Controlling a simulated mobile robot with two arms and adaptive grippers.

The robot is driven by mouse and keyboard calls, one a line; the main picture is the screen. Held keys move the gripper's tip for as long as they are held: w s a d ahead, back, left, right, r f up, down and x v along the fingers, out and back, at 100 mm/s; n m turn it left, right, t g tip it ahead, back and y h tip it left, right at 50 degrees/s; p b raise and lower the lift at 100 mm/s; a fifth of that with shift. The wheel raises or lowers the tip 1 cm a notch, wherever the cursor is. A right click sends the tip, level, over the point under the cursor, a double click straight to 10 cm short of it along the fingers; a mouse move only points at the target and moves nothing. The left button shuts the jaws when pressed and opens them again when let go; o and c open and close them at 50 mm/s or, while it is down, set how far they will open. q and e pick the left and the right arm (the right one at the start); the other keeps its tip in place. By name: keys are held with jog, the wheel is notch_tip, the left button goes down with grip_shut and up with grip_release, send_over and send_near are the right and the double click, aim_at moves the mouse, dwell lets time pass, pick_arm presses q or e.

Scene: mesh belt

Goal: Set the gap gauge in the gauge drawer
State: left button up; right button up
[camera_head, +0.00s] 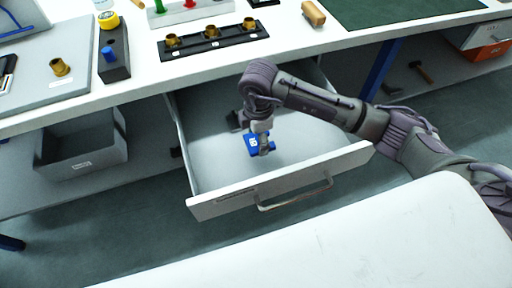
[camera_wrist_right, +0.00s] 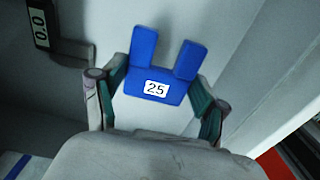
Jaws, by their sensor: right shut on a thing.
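The gap gauge is a blue U-shaped block (camera_head: 250,141) with a white label. In the right wrist view the gauge (camera_wrist_right: 155,70) shows two prongs and the number 25. My right gripper (camera_head: 263,146) points down over the open gauge drawer (camera_head: 208,165) and is shut on the gauge, one finger on each side. In the right wrist view the gripper (camera_wrist_right: 160,95) has green-padded fingers. The gauge is within the drawer's outline; whether it touches the floor I cannot tell. My left gripper is not in view.
A dark tool (camera_head: 235,121) with a display lies in the drawer, left of the gauge; it also shows in the right wrist view (camera_wrist_right: 40,25). The drawer front (camera_head: 285,181) has a metal handle. A grey bin (camera_head: 82,150) stands left, under the bench (camera_head: 145,80).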

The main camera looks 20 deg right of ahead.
aim_at(256, 158)
jog(key=shift+s+a+f, duration=0.45)
jog(key=shift+s+a, duration=0.05)
jog(key=shift+s, duration=0.05)
notch_tip(256, 158, down, 4)
jog(key=shift+f, duration=0.1)
jog(key=o, duration=1.5)
jog(key=shift+f, duration=0.1)
jog(key=shift+o, duration=0.2)
jog(key=shift+r, duration=0.25)
notch_tip(256, 158, up, 12)
jog(key=shift+f, duration=0.1)
